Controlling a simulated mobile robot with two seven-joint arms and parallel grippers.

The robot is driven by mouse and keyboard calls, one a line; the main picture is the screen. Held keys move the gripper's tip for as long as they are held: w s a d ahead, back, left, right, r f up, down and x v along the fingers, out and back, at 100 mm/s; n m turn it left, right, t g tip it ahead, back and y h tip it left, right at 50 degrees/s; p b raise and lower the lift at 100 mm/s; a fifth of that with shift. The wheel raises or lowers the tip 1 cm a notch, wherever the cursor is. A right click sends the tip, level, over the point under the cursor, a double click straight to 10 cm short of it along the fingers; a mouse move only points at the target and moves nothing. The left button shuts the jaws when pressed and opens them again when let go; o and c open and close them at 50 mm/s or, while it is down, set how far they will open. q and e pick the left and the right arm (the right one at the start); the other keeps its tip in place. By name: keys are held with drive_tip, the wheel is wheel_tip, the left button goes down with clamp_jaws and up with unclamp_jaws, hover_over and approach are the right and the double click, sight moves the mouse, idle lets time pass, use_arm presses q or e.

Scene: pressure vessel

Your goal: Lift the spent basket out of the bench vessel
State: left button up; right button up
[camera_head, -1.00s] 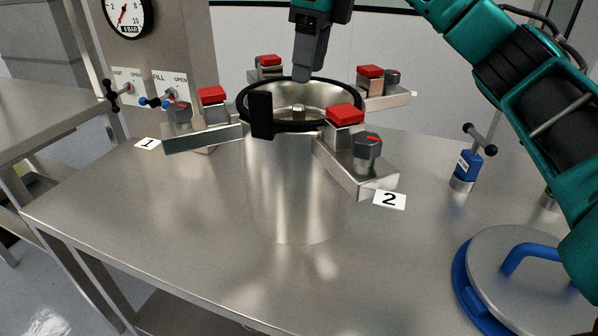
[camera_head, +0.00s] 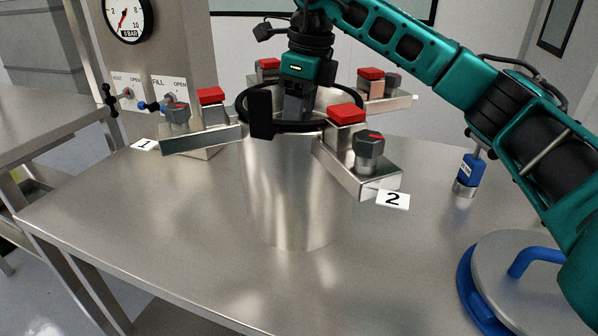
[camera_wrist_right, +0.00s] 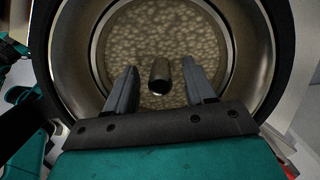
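The steel bench vessel (camera_head: 285,190) stands open on the bench with a black ring (camera_head: 345,118) around its mouth. The right wrist view looks down into it, onto the spent basket (camera_wrist_right: 150,35), a round metal-rimmed basket of pale pebbly material. A short dark post (camera_wrist_right: 160,76) stands at its middle. My right gripper (camera_head: 297,112) points down into the vessel mouth. Its open fingers (camera_wrist_right: 161,82) show on either side of the post with gaps on both sides. In the head view the basket is hidden. My left gripper cannot be made out.
Clamp blocks with red caps (camera_head: 346,113) and grey knobs surround the vessel rim, near label cards 1 (camera_head: 145,145) and 2 (camera_head: 393,199). A round lid with a blue handle (camera_head: 530,262) lies at right. A blue valve (camera_head: 469,172) stands behind it. The bench front is clear.

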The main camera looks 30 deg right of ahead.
clamp_jaws()
idle(0.3)
idle(0.9)
drive_tip(key=shift+r, duration=0.2)
